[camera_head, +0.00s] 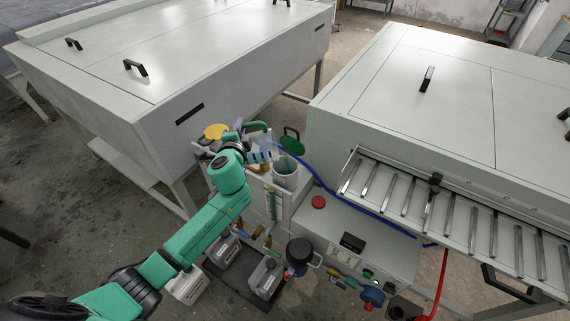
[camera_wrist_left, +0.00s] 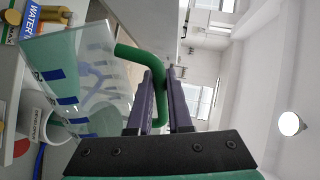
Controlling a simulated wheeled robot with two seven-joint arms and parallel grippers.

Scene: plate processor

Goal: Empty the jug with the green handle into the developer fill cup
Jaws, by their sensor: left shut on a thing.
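My left gripper (camera_head: 245,146) is shut on the green handle (camera_wrist_left: 127,62) of a clear jug (camera_wrist_left: 78,78) with blue level marks. In the head view the jug (camera_head: 263,149) is tipped well over onto its side, close above and left of the developer fill cup (camera_head: 285,176). The white cup, with lettering on its side, also shows beside and partly behind the jug in the left wrist view (camera_wrist_left: 38,122). Its green lid (camera_head: 292,141) stands open. I cannot tell whether liquid is flowing or how much is in the jug. My right gripper is out of view.
A yellow lid (camera_head: 216,131) is behind my gripper, and a "WATER" label (camera_wrist_left: 36,18) shows in the wrist view. A blue hose (camera_head: 330,190) runs right from the cup. Large machine housings stand left and right. Grey canisters (camera_head: 264,277) sit in a floor tray.

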